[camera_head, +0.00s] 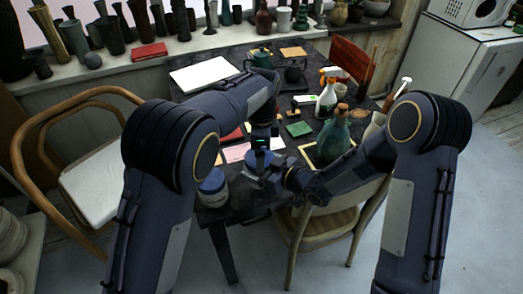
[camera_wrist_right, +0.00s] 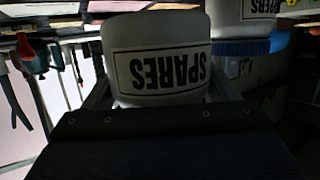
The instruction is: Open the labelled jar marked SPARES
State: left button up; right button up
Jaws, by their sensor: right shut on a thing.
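The jar marked SPARES (camera_wrist_right: 160,88) is white with a black-framed label, which reads upside down in the right wrist view. My right gripper (camera_head: 262,179) is shut on this jar, one finger on each side of it. In the head view the jar is near the table's front edge, mostly hidden by my grippers; a blue round lid (camera_head: 251,160) shows there. My left gripper (camera_head: 260,152) points down directly over the lid. Its fingertips are too small and covered to tell whether they are open or touch the lid.
A second blue-lidded jar (camera_head: 213,188), its label partly readable as "PERS", stands left at the table's front corner. A green bottle (camera_head: 334,137) and a spray bottle (camera_head: 326,99) stand to the right. Chairs flank the dark table (camera_head: 214,104).

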pick_arm(q)
notch_tip(320, 180, up, 4)
jog(key=shift+f, duration=0.15)
jog(key=shift+c, duration=0.4)
jog(key=m, duration=0.1)
jog(key=r+m, duration=0.1)
jog(key=m, duration=0.3)
jog(key=shift+s+a+r, duration=0.1)
jog(key=shift+r, duration=0.25)
jog(key=m, duration=0.2)
jog(key=r+m, duration=0.1)
jog(key=shift+a+m, duration=0.1)
jog(key=shift+m, duration=0.3)
jog(key=shift+s+f, duration=0.1)
jog(key=shift+f, duration=0.05)
notch_tip(320, 180, down, 8)
jog(key=shift+r, duration=0.25)
jog(key=shift+c, duration=0.3)
jog(key=c, duration=0.9)
jog(key=n, duration=0.4)
jog(key=shift+n, duration=0.4)
jog(key=n, duration=0.4)
jog(key=shift+r+n, duration=0.1)
jog(key=shift+n, duration=0.2)
